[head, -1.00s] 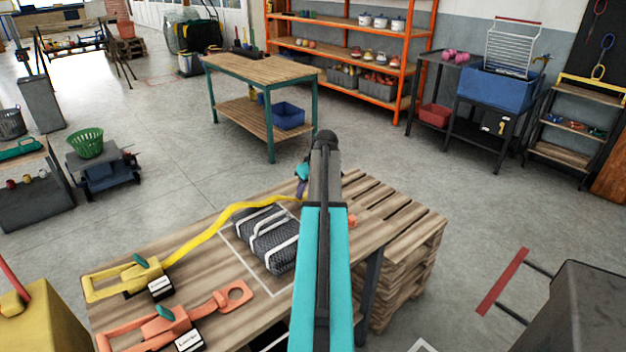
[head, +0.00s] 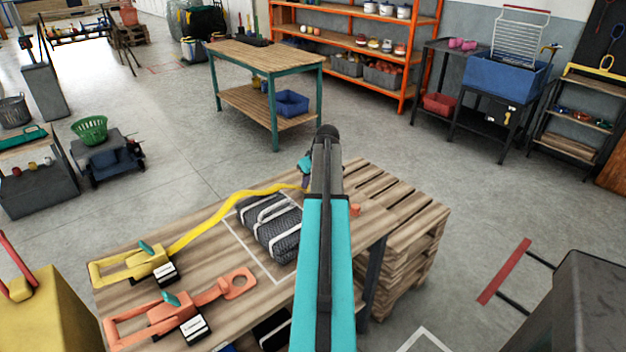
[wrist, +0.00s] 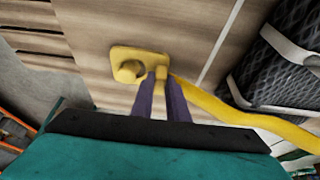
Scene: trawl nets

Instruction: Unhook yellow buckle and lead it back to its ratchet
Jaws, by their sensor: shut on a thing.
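The yellow buckle (wrist: 151,54) is a flat plate on the wooden table in the wrist view. A round yellow knob (wrist: 128,71) shows at its left part; I cannot tell whether the buckle is still hooked on it. My gripper (wrist: 161,80) has purple fingers shut on the buckle's near right end. In the head view my arm hides the buckle and most of the gripper. The yellow strap (head: 213,222) runs from the buckle left to the yellow ratchet (head: 140,265), which has a green tab and a white label. The strap shows in the wrist view too (wrist: 225,112).
A dark net bundle (head: 270,226) with white bands lies beside the strap, inside a white outline. An orange ratchet (head: 178,312) with an orange buckle (head: 238,284) lies in front. Stacked pallets (head: 408,235) stand right of the table. Bare tabletop lies between strap and orange ratchet.

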